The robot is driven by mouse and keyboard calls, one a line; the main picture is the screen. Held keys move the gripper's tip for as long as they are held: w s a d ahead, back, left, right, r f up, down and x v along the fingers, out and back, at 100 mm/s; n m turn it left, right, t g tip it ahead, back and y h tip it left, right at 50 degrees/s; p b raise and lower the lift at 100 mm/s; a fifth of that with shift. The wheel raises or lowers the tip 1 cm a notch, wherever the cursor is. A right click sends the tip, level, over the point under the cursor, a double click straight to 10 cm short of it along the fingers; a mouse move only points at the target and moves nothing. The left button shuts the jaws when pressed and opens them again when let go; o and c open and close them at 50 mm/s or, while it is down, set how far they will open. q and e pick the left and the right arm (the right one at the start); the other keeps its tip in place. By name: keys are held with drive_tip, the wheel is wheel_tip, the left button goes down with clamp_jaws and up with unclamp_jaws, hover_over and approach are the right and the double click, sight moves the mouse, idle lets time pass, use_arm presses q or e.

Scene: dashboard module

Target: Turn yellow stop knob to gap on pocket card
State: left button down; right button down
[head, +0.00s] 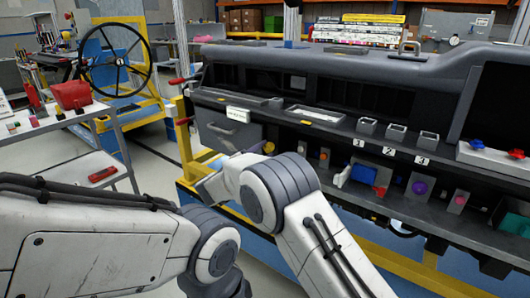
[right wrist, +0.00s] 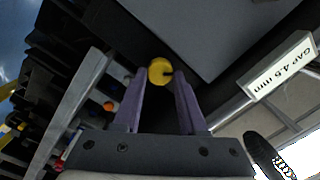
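The yellow stop knob (right wrist: 160,71), round with a dark notch on its right side, shows in the right wrist view. The two purple-grey fingertips of my right gripper (right wrist: 161,74) are at its left and right sides. I cannot tell whether they press on it or stand just clear. The pocket card is white and reads "GAP 4.5 mm" (right wrist: 282,68). In the head view the card (head: 237,114) sits on the dashboard's left end.
The dark dashboard (head: 340,75) fills the right side, with numbered sockets and coloured knobs along its lower face. A side table (head: 60,150) with a red bin (head: 72,94) stands left. A steering wheel (head: 115,60) stands behind it. An orange button (right wrist: 109,106) is left of my right gripper.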

drive_tip(key=shift+a+f+m+b, duration=0.2)
drive_tip(key=shift+m+b, duration=0.3)
drive_tip(key=shift+b, duration=0.4)
drive_tip(key=m+b, duration=0.2)
drive_tip(key=b, duration=0.1)
drive_tip(key=m+b, duration=0.3)
drive_tip(key=b, duration=0.1)
drive_tip(key=m+b, duration=0.3)
drive_tip(key=shift+f+b, duration=0.25)
drive_tip(key=shift+b, duration=0.15)
drive_tip(key=shift+r+m+h+b, duration=0.15)
drive_tip(key=shift+m+h+b, duration=0.15)
drive_tip(key=shift+m+b, duration=1.1)
drive_tip(key=shift+r, duration=0.1)
drive_tip(key=shift+c, duration=2.3)
unclamp_jaws()
drive_tip(key=shift+d, duration=0.1)
